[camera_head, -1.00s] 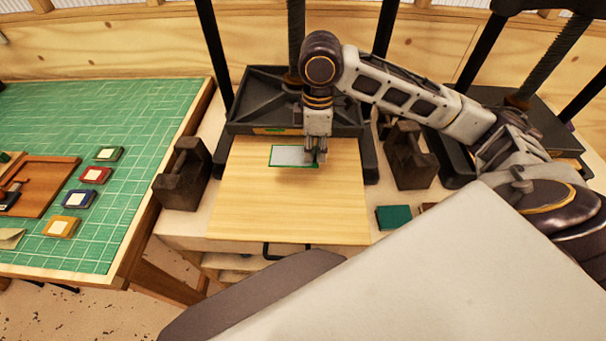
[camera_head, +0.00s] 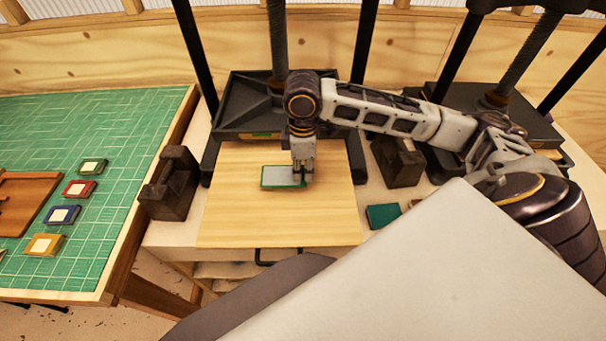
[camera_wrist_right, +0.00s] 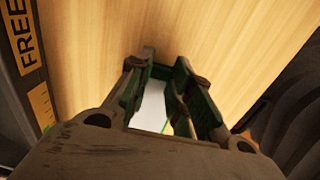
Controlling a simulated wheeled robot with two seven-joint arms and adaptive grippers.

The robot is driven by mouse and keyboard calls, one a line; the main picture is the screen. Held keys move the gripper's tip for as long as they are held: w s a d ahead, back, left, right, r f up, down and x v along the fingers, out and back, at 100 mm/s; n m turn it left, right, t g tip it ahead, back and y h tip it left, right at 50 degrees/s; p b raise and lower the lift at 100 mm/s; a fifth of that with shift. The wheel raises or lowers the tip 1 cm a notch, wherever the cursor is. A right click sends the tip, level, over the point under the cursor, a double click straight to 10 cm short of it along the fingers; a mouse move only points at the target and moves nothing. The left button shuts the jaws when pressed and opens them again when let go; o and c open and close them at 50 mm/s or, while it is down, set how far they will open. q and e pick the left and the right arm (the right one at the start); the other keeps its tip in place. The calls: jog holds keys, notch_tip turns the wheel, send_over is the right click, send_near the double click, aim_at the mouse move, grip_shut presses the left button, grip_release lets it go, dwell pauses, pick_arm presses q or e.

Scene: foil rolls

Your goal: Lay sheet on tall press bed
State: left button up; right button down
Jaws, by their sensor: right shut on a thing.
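The sheet (camera_head: 278,176) is a pale grey rectangle with a green border. It is over the back middle of the light wooden bed (camera_head: 270,222) of the middle press (camera_head: 245,100). My right gripper (camera_head: 303,177) points down and is shut on the sheet's right end. In the right wrist view the gripper (camera_wrist_right: 163,95) holds the sheet (camera_wrist_right: 152,108) above the wood grain of the bed (camera_wrist_right: 190,35). Whether the sheet touches the bed is not clear. My left gripper is not in view.
Dark blocks stand left (camera_head: 170,185) and right (camera_head: 398,160) of the bed. A second press (camera_head: 500,120) is at the right. A green block (camera_head: 383,216) lies right of the bed. A green-topped table (camera_head: 120,130) with several coloured pads is at the left. The front of the bed is clear.

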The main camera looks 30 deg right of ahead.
jog(key=shift+f, duration=1.4)
jog(key=c, duration=1.3)
grip_release()
jog(key=shift+f, duration=0.1)
notch_tip(320, 180, up, 12)
jog(key=shift+r, duration=0.1)
